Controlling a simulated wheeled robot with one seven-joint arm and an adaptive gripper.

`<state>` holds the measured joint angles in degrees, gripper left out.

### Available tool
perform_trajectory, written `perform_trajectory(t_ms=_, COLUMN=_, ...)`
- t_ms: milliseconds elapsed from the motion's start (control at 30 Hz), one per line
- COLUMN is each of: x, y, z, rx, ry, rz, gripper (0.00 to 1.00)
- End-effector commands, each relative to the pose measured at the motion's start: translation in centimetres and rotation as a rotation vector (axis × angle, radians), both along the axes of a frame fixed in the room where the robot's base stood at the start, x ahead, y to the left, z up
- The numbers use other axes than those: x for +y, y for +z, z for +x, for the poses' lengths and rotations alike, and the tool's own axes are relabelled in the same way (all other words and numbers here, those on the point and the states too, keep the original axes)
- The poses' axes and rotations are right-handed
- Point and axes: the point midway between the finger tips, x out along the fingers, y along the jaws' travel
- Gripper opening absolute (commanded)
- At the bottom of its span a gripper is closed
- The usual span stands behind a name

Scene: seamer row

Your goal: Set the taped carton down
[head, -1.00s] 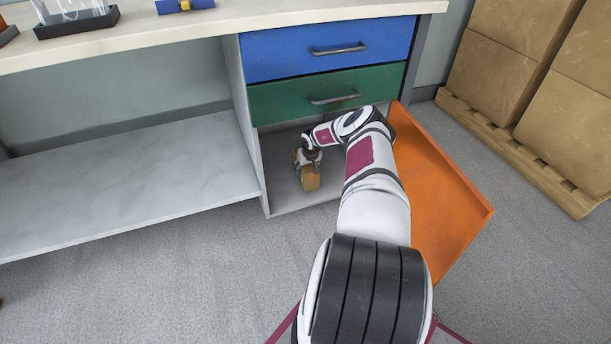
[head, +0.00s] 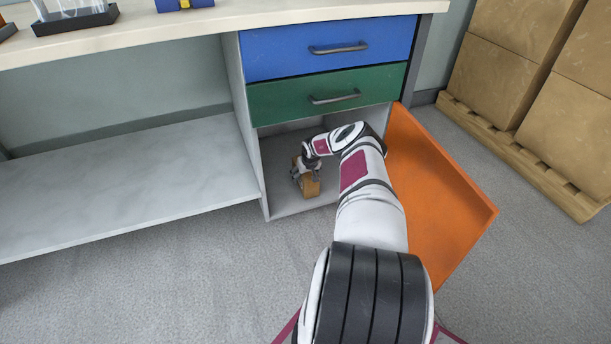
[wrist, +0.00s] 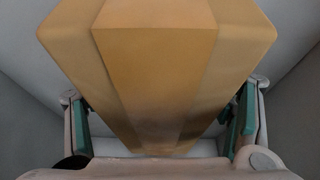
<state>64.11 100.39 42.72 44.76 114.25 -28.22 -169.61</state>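The taped carton (head: 309,187) is a small tan-brown box with a paler tape band. It stands on the grey floor of the open lower cabinet (head: 287,205), near the left wall. My gripper (head: 306,172) is at the carton's far side, with its fingers spread around it. In the wrist view the carton (wrist: 155,60) fills the upper middle, between the two green-padded fingers (wrist: 160,118). Pale surface shows between the pads and the carton's lower edges, so the fingers look open. The carton's underside is hidden.
The orange door (head: 430,195) stands open to the right of my arm. A green drawer (head: 325,95) and a blue drawer (head: 330,48) are shut above the opening. A pale lower shelf (head: 120,180) lies left. Large cartons on a pallet (head: 520,140) stand right.

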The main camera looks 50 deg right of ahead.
Motion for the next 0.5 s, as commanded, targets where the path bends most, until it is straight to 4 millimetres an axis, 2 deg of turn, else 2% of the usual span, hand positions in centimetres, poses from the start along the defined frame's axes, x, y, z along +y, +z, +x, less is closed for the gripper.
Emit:
perform_trajectory(t_ms=267, x=-0.1, y=0.4, z=0.0, rx=0.0, ry=0.0, rz=-0.002, gripper=0.75)
perform_trajectory(t_ms=500, x=0.3, y=2.5, z=-0.7, rx=0.002, ry=0.001, rz=-0.001, gripper=0.75)
